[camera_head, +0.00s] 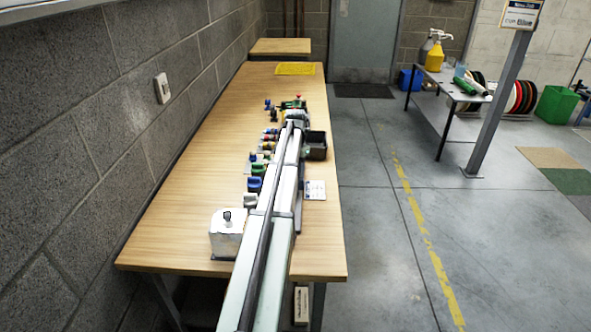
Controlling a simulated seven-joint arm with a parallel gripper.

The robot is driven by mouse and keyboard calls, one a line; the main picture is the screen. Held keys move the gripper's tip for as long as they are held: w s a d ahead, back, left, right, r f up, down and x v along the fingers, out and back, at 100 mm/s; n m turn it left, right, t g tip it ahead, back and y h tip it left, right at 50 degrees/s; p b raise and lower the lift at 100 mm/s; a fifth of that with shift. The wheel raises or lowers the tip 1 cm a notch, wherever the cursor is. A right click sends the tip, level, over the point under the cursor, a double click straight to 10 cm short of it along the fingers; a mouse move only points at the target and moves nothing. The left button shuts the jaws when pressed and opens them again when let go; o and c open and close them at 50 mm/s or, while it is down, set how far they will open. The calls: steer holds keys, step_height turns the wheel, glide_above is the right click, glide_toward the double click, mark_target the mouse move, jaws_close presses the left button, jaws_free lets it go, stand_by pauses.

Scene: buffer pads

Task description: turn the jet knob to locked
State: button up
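A silver metal box (226,238) stands on the near left part of the wooden bench. A small dark knob (227,215) sits on its top; it is the one that could match the jet knob. Its setting and any markings are too small to read. My long pale arm runs from the bottom of the view away along the bench, to the right of the box. My gripper (297,117) appears to be at the far end of the arm, well beyond the box. Its fingers cannot be made out among the small parts there.
Several small coloured parts, including a blue one (255,184), line the left side of my arm. A dark bin (316,146) and a white card (315,190) lie to its right. A yellow tray (295,69) is at the far end. The bench's left strip is clear beside the block wall.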

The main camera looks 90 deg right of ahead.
steer(key=c, duration=0.6)
steer(key=shift+o, duration=1.1)
steer(key=shift+m, duration=1.5)
steer(key=o, duration=0.8)
step_height(320, 180, up, 14)
steer(key=shift+f, duration=0.1)
